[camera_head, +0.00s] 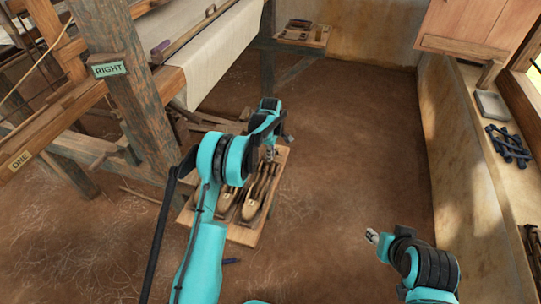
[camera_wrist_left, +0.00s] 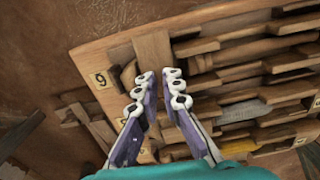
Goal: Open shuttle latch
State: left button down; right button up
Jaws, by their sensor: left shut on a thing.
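The wooden shuttle tray (camera_head: 244,236) stands low by the loom post, with several shuttles (camera_head: 253,198) in it. In the left wrist view it shows as a wooden rack with slots and a tag "9" (camera_wrist_left: 101,79). My left gripper (camera_head: 269,154) is over the tray's far part. In the left wrist view its two fingers (camera_wrist_left: 158,82) are at the end of an upright wooden piece (camera_wrist_left: 152,50), which seems to be the latch; the grip is partly hidden. My right gripper (camera_head: 373,236) is over the floor, away from the tray, too small to read.
The loom frame with its "RIGHT" post (camera_head: 115,100) stands at the left, with white cloth (camera_head: 215,55). A ledge with dark blue pieces (camera_head: 508,148) runs along the right wall. The floor (camera_head: 345,130) between is clear.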

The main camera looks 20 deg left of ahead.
pick_arm(q)
jog(key=shift+n, duration=0.3)
dwell(0.4)
jog(key=c, duration=1.7)
grip_release()
jog(key=shift+r, duration=4)
